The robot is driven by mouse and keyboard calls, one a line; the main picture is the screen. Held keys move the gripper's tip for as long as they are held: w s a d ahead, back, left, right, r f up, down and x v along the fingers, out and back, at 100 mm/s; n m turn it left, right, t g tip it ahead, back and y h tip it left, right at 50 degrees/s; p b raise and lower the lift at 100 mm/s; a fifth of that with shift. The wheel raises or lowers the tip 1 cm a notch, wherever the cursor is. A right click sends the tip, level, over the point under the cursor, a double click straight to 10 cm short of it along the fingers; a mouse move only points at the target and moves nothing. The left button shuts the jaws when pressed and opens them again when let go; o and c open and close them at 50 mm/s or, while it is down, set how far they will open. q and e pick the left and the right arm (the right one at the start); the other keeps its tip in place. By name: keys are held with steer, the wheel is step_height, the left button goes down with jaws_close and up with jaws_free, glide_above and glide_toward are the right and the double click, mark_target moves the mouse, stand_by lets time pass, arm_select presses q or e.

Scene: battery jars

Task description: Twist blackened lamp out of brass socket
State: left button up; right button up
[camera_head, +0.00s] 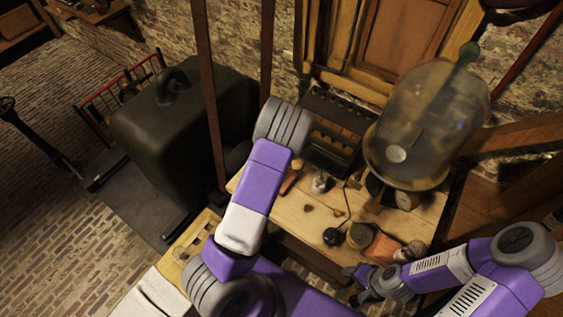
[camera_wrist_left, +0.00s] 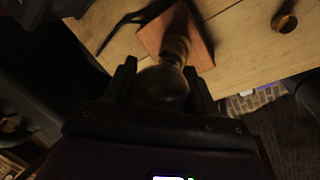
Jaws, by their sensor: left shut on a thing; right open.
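The blackened lamp (camera_wrist_left: 162,88) is a dark, rounded bulb in the left wrist view. Its neck meets the brass socket (camera_wrist_left: 177,48), which stands on a reddish base (camera_wrist_left: 151,34) on the wooden table. My left gripper (camera_wrist_left: 160,70) is shut on the bulb, with one finger on each side. The left wrist view is dark, so the threads cannot be made out. In the head view my left arm hides its own gripper, and I cannot pick out the lamp there. My right gripper (camera_head: 358,284) is open and empty near the table's front edge.
A large glass jar (camera_head: 425,115) stands at the back right of the wooden table (camera_head: 295,212). A dark rack (camera_head: 335,130) stands behind. An orange block (camera_head: 382,248) and several small items lie near my right gripper. A brass ring (camera_wrist_left: 286,22) lies apart.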

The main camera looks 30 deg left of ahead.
arm_select(q)
steer(key=n+p, duration=0.2)
steer(key=n, duration=0.1)
steer(key=shift+r+y, duration=0.1)
steer(key=shift+y, duration=0.2)
steer(key=shift+n+g, duration=0.3)
steer(key=shift+n, duration=0.1)
steer(key=shift+p, duration=0.3)
steer(key=shift+a+p+v, duration=0.2)
steer(key=shift+p+v, duration=0.7)
steer(key=shift+v, duration=0.15)
steer(key=shift+w+r, duration=0.1)
steer(key=shift+r, duration=0.05)
steer(key=shift+a+p+v, duration=0.2)
steer(key=shift+p+v, duration=0.8)
steer(key=shift+v, duration=0.15)
steer(key=shift+w+r+p, duration=0.1)
steer(key=shift+r+p, duration=0.6)
steer(key=shift+r, duration=0.65)
